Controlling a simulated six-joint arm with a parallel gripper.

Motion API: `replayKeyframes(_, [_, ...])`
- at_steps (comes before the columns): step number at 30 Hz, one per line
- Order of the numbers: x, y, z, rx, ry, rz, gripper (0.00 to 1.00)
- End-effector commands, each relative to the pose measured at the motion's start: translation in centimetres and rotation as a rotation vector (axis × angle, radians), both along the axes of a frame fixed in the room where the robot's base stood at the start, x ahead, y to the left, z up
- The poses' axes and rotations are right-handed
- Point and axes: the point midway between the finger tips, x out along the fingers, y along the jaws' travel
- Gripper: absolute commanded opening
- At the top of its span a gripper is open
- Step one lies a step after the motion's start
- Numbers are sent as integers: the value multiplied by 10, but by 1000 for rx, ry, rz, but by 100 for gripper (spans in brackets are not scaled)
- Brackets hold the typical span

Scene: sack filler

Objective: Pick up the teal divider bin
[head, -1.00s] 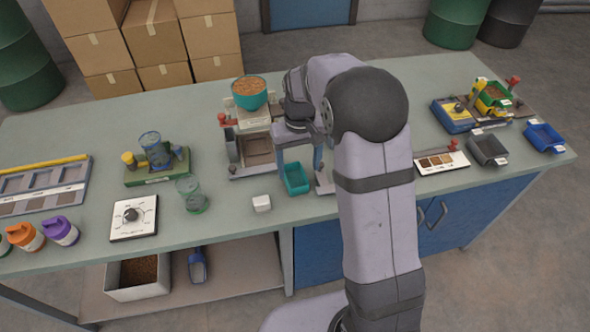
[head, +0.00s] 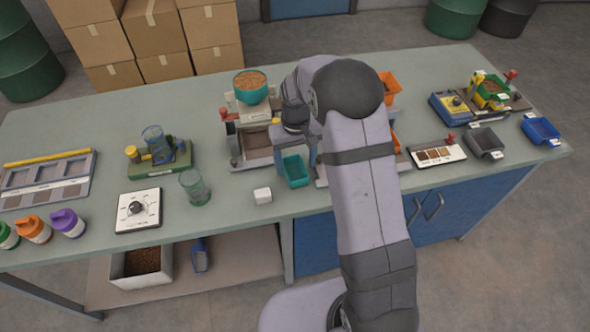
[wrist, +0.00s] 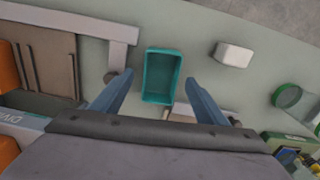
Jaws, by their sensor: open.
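The teal divider bin (head: 295,171) is a small open rectangular box on the bench, near the front edge, just right of the silver-framed station. In the wrist view the same teal bin (wrist: 161,77) looks empty and lies ahead of the fingers, between their lines. My gripper (wrist: 158,88) is open, with one blue-grey finger on each side of the bin's near end. Nothing is held between the fingers. In the head view my gripper (head: 297,146) is just behind and above the bin, partly hidden by my arm.
A white block (head: 262,195) stands left of the bin, with a clear glass (head: 194,188) beyond it. A teal bowl of grain (head: 250,86) sits on the station behind. Orange bins (head: 389,86) show behind my arm. Bench front is mostly clear.

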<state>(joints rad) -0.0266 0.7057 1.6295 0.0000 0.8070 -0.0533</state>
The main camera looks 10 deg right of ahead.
Motion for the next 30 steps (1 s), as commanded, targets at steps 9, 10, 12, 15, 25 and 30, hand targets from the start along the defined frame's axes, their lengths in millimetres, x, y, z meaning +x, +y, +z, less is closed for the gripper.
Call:
replayKeyframes(9, [1, 1, -28, 0, 0, 0, 67])
replayKeyframes(10, [2, 1, -29, 0, -1, 0, 67])
replayKeyframes(12, [2, 1, -30, 0, -1, 0, 67])
replayKeyframes(15, [2, 1, -30, 0, -1, 0, 67])
replayKeyframes(25, [2, 1, -30, 0, -1, 0, 23])
replayKeyframes(30, [2, 1, -29, 0, -1, 0, 23])
